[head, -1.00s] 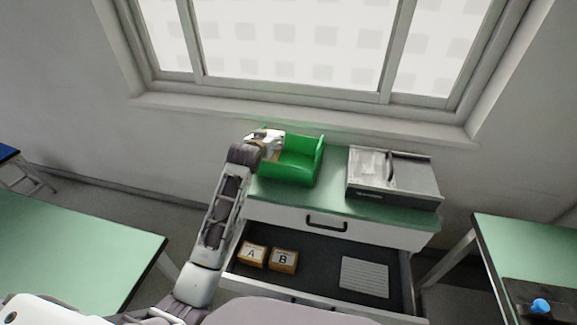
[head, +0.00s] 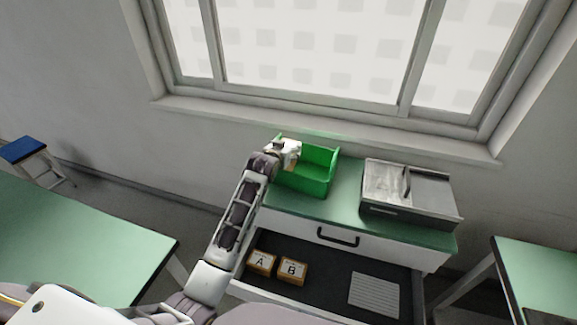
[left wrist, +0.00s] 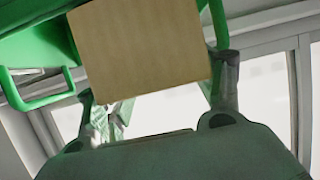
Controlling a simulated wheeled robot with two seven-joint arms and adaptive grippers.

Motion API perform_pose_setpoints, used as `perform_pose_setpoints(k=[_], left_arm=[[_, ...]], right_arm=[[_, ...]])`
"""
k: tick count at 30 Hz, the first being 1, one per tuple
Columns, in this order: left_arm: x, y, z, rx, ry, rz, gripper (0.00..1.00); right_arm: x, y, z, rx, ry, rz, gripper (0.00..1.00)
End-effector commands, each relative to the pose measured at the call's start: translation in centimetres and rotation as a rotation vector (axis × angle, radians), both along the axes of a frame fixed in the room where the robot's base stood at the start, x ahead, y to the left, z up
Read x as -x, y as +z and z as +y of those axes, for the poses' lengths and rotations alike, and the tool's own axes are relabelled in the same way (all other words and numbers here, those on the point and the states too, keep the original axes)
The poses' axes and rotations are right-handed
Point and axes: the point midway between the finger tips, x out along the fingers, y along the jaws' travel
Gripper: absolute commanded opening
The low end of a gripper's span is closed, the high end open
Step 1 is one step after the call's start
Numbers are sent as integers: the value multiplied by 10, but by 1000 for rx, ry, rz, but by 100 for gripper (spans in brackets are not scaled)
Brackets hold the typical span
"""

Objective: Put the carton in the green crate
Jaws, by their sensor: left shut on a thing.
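The green crate (head: 318,178) stands on the green top of the drawer cabinet, below the window. My left gripper (head: 287,152) is at the crate's left end, over its rim. It is shut on the carton, a plain brown box (left wrist: 140,45) that fills the upper middle of the left wrist view between the two fingers. Green crate walls and a handle (left wrist: 40,92) show around and behind the carton there. In the head view the gripper mostly hides the carton. I cannot tell whether the carton touches the crate floor. My right gripper is not in view.
A grey metal device (head: 408,192) stands right of the crate on the cabinet top (head: 345,210). The drawer below is open, holding boxes marked A (head: 261,262) and B (head: 292,270) and a ribbed pale plate (head: 375,294). Green tables stand at left (head: 80,240) and right.

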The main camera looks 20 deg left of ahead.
Motion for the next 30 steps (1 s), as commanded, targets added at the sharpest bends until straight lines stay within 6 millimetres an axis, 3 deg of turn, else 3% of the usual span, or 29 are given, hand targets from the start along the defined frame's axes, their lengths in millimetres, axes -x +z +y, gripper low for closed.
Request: perform_pose_setpoints(k=[8, 22, 24, 26, 27, 30], left_arm=[[2, -34, 0, -1, 0, 12, 23], [2, -43, -2, 1, -3, 16, 23], [3, -49, -2, 2, -3, 17, 9], [3, -55, -3, 2, -3, 16, 9], [3, -60, -3, 2, -3, 16, 0], [3, -70, -3, 3, -3, 17, 0]], right_arm=[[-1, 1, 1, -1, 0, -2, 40], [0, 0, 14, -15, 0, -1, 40], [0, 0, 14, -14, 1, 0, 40], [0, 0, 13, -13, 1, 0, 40], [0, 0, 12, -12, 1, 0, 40], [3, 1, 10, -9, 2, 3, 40]])
